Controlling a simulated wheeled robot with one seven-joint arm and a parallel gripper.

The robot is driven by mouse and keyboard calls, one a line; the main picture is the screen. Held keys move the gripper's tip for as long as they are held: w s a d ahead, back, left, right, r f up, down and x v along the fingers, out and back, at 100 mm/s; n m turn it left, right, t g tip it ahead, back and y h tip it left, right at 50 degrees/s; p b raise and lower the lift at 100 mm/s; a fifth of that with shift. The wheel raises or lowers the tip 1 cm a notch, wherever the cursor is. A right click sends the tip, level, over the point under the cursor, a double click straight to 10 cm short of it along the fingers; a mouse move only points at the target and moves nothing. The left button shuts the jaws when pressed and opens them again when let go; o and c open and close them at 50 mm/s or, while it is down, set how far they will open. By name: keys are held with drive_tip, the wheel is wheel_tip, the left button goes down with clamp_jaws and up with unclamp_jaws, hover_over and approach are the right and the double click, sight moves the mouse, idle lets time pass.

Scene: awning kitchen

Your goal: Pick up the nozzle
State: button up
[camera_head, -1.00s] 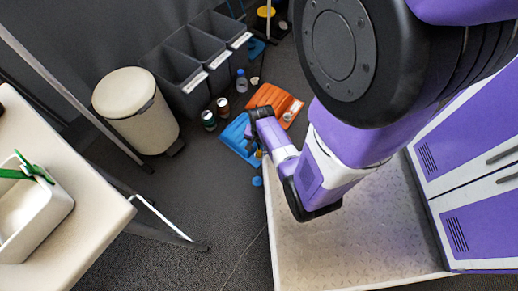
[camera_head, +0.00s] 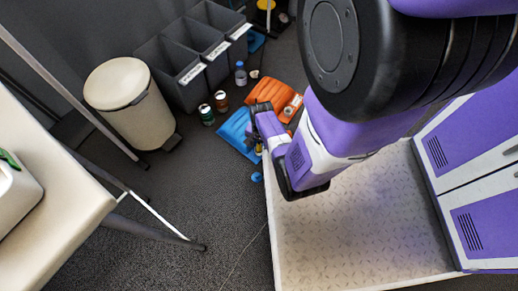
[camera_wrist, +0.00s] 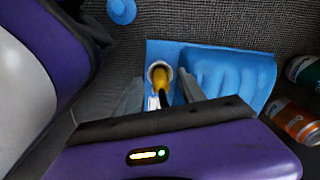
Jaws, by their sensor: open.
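In the wrist view a small yellow-and-black piece (camera_wrist: 160,76), which seems to be the nozzle, shows inside a pale round rim at the edge of a blue dustpan-like tray (camera_wrist: 228,72). My gripper (camera_wrist: 161,84) is open, with one grey finger on each side of the yellow piece. I cannot tell whether either finger touches it. The lower part of the piece is hidden behind the gripper body. In the head view my arm reaches down over the blue tray (camera_head: 234,130), and a bit of yellow (camera_head: 258,149) shows beside it.
An orange tray (camera_head: 270,94) lies behind the blue one. Cans (camera_head: 207,114), a bottle (camera_head: 241,77) and grey bins (camera_head: 176,75) stand to the left. A blue round piece (camera_wrist: 122,10) lies on the floor. A cream trash can (camera_head: 134,104) stands farther left.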

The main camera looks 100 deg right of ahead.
drive_tip(key=shift+c, duration=0.2)
clamp_jaws()
